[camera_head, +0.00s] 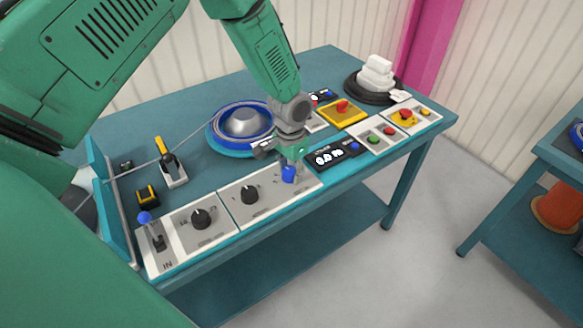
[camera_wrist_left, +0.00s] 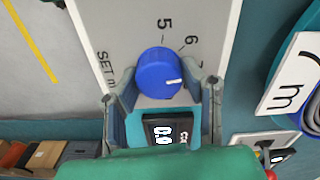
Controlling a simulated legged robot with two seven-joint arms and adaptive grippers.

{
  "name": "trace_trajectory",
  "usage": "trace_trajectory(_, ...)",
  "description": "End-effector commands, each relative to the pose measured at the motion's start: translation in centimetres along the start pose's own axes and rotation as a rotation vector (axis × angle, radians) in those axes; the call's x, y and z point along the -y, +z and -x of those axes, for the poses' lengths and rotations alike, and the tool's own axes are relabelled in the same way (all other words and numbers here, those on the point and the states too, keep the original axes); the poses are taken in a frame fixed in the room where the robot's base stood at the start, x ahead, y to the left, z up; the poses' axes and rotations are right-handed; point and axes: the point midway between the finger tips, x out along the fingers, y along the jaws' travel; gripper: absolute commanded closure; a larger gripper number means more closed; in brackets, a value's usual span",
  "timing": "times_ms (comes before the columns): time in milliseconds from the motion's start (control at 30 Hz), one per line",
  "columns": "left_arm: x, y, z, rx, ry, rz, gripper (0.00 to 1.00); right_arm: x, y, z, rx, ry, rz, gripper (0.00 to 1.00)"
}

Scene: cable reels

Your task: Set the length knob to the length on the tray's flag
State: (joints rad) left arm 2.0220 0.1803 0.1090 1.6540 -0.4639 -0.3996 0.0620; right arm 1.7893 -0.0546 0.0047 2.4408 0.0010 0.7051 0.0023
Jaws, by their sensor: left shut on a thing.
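The blue length knob (camera_wrist_left: 157,74) sits on a light panel marked "SET m" in the left wrist view. Its white pointer mark faces right and slightly down; the numerals 5, 6 and 7 show on the dial above and right. My left gripper (camera_wrist_left: 163,94) is shut on the knob, one finger on each side. In the head view the left gripper (camera_head: 289,168) reaches down to the blue knob (camera_head: 289,175). A white flag card (camera_wrist_left: 292,78) at the right shows "m" and a dark stroke; its full number is unreadable. My right gripper is out of view.
The display (camera_head: 330,156) beside the knob reads 0.0. Two black knobs (camera_head: 201,219) and a blue-tipped lever (camera_head: 145,218) are on panels to the left. A blue cable coil (camera_head: 243,122) lies behind the gripper. Red and green buttons (camera_head: 375,138) are to the right.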

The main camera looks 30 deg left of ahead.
Motion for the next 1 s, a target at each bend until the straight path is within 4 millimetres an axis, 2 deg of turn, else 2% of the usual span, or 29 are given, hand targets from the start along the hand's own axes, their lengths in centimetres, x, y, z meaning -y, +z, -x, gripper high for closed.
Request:
trace_trajectory(33, -0.14, 0.63, -0.21, 0.017, 0.004, -0.024, 0.93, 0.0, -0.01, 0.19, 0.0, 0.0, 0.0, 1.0)
trace_trajectory(300, -0.01, 0.68, -0.28, 0.017, 0.004, -0.116, 0.93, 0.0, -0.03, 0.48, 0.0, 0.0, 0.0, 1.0)
trace_trajectory(833, 0.12, 0.69, -0.28, 0.017, 0.002, -0.139, 0.93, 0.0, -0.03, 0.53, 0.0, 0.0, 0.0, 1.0)
trace_trajectory(867, 0.13, 0.69, -0.28, 0.017, 0.002, -0.138, 0.61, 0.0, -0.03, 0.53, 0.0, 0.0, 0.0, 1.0)
trace_trajectory(900, 0.13, 0.71, -0.28, 0.017, 0.002, -0.138, 0.47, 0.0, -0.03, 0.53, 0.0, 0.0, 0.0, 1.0)
trace_trajectory(1000, 0.14, 0.53, -0.22, 0.013, 0.001, -0.138, 0.44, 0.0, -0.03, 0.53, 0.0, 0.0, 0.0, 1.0)
